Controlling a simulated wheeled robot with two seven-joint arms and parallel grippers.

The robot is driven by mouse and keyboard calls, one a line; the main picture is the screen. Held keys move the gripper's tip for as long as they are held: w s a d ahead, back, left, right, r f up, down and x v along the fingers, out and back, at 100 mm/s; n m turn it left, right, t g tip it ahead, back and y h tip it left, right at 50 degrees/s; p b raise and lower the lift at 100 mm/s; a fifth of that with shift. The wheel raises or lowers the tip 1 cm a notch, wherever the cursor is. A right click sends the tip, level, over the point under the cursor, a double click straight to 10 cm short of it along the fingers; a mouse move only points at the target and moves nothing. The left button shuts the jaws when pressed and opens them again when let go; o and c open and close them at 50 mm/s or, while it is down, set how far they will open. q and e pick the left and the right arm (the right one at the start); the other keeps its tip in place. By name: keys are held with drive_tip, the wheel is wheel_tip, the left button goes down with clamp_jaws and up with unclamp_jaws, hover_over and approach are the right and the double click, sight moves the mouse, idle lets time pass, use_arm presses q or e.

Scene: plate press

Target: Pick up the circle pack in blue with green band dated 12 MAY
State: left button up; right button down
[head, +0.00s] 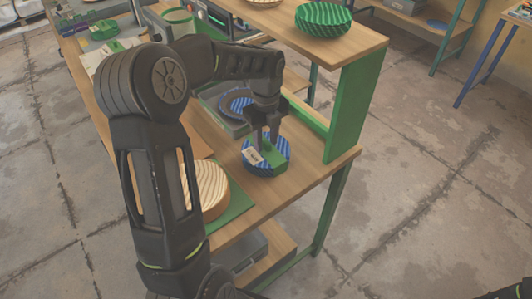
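The round blue pack (281,163), with ribbed sides and a green band (275,153), sits near the right end of the wooden bench. A white label (253,156) faces up on it, but its print is too small to read. My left gripper (267,140) points down over the pack's far side. Its two fingers look spread apart; whether they touch the pack I cannot tell. My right gripper is out of view; only a dark piece of mine shows at the bottom right corner.
A round wooden piece (211,187) lies on a green mat (238,206) left of the pack. Another blue round thing (232,102) sits behind my gripper. A green ribbed round pack (323,18) stands on the raised shelf (345,43), whose green side panel (353,105) rises right of the gripper.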

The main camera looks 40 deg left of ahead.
use_arm(q)
clamp_jaws()
idle(1.2)
